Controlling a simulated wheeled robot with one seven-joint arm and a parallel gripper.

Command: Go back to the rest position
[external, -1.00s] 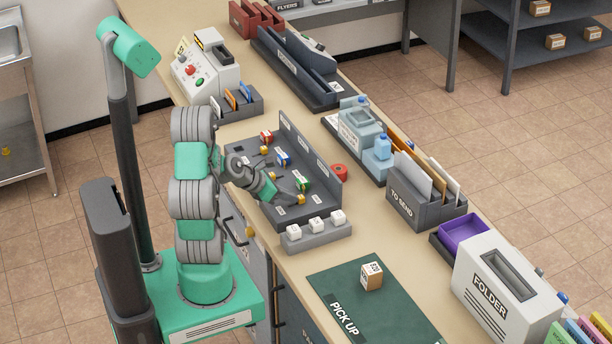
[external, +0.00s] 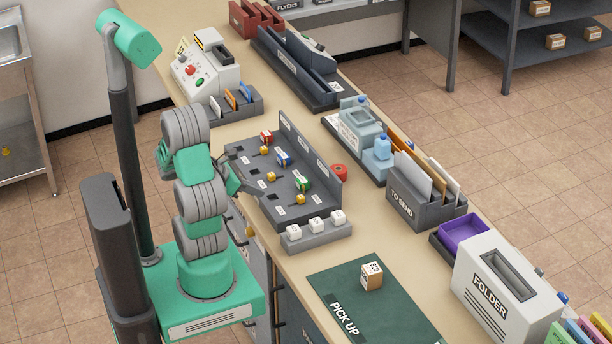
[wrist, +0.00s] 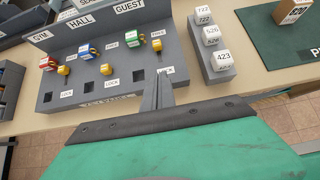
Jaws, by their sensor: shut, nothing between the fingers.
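My gripper (external: 262,192) is at the near edge of the grey key panel (external: 290,208), with my arm folded back beside the bench. In the wrist view its two dark fingers (wrist: 160,88) are together with nothing between them, pointing at the panel's front edge. The panel (wrist: 92,97) carries red, blue and green tagged pieces with yellow knobs. The green-tagged piece (external: 303,184) and a yellow knob (external: 300,199) stand in its right part. The fingertips look apart from these pieces.
A grey holder with white numbered cubes (external: 315,225) stands right of the panel. A green mat (external: 340,300) bears a small box (external: 372,276). A red roll (external: 339,172) lies behind the panel.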

